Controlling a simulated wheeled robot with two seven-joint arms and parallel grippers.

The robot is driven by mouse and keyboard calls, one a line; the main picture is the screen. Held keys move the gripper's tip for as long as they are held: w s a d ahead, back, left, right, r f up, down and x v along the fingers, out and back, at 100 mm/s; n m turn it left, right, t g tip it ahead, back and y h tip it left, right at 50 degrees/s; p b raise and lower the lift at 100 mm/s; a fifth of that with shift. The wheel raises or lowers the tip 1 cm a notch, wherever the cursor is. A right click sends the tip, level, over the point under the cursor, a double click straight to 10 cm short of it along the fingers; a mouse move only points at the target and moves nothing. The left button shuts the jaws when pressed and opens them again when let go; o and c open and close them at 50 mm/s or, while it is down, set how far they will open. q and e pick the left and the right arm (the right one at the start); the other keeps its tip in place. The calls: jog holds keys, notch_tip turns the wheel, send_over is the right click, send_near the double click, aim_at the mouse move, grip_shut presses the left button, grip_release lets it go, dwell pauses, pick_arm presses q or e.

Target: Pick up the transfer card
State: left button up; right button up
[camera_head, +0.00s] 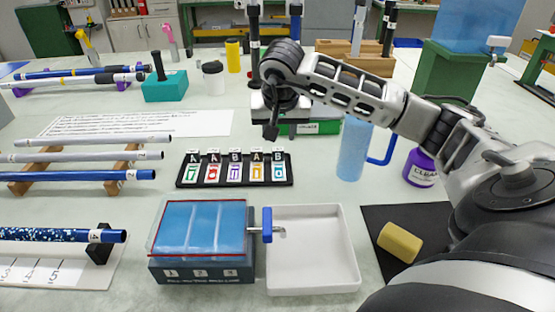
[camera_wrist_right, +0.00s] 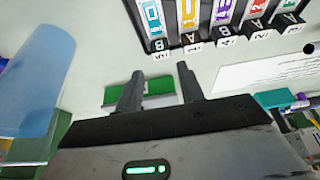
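My right gripper (camera_head: 271,131) hangs fingers down at the middle of the table, behind the black card rack (camera_head: 235,184). In the right wrist view its two fingers (camera_wrist_right: 160,73) stand apart with nothing held between them. A flat green piece with a white edge (camera_wrist_right: 157,87) shows between and beyond the fingers. In the head view a green piece with a white label (camera_head: 318,127) lies just right of the gripper, partly hidden by the arm. The rack holds several coloured cards with lettered tabs, A or B. I cannot tell which thing is the transfer card. My left gripper is out of view.
A blue-lidded box (camera_head: 203,228) and an empty white tray (camera_head: 312,248) stand in front. A blue mug (camera_head: 353,150) and a purple tub (camera_head: 419,167) stand right of the gripper. A yellow block (camera_head: 400,242) lies on a dark mat. Rods rest on supports at left.

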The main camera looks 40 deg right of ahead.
aim_at(278, 149)
jog(key=x, duration=0.6)
jog(key=shift+w+f, duration=0.15)
jog(key=shift+f, duration=0.15)
jog(key=c, duration=0.7)
